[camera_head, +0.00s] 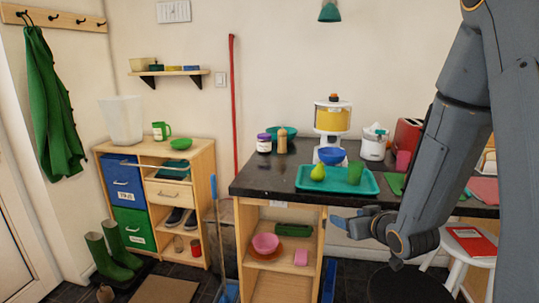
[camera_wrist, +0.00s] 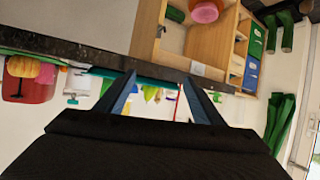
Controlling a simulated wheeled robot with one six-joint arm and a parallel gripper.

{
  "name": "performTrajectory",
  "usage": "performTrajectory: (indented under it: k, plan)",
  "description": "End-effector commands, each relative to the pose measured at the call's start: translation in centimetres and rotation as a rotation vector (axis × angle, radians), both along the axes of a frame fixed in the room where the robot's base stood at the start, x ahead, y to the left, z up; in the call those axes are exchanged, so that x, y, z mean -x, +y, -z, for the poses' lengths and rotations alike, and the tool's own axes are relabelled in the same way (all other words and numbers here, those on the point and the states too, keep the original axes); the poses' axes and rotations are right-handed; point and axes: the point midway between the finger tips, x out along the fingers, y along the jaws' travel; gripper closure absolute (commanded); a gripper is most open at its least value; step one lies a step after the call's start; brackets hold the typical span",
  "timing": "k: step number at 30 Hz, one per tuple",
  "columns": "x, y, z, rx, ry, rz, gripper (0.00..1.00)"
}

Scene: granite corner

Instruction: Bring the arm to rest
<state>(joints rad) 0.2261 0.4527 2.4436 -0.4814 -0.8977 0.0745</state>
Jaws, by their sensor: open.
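My grey arm (camera_head: 455,130) comes down from the upper right of the head view, bends low and points left. My gripper (camera_head: 342,219) is at its end, in front of the dark counter (camera_head: 262,185) and around the height of its front edge. In the wrist view, which is turned upside down, the two fingers of my gripper (camera_wrist: 160,80) stand apart with nothing held between them. The counter's front edge crosses behind them.
A teal tray (camera_head: 305,185) with a pear, blue bowl and green cup stands near the counter's front edge. A white stool (camera_head: 466,242) with a red book stands at right. Shelves beneath the counter hold a pink bowl (camera_head: 265,243). A drawer cabinet (camera_head: 203,160) stands left.

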Motion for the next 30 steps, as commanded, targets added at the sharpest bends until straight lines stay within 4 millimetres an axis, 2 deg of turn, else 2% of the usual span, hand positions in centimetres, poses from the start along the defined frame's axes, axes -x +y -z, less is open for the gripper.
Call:
performTrajectory:
  k: [5, 8, 13, 18, 21, 25, 30]
  plan:
    - [2.4, -0.4, 1.3, 0.055, 0.176, 0.061, 0.38]
    - [5.1, -0.5, 2.2, 0.084, 0.321, 0.107, 0.38]
    - [11.5, 0.1, 3.1, 0.106, 0.589, 0.173, 0.38]
    - [18.6, 1.8, 3.0, 0.098, 0.844, 0.207, 0.38]
    - [22.0, 2.8, 2.5, 0.086, 0.958, 0.213, 0.38]
    - [24.9, 3.7, 2.0, 0.075, 1.051, 0.213, 0.38]
    - [25.7, 4.0, 1.9, 0.072, 1.079, 0.212, 0.38]
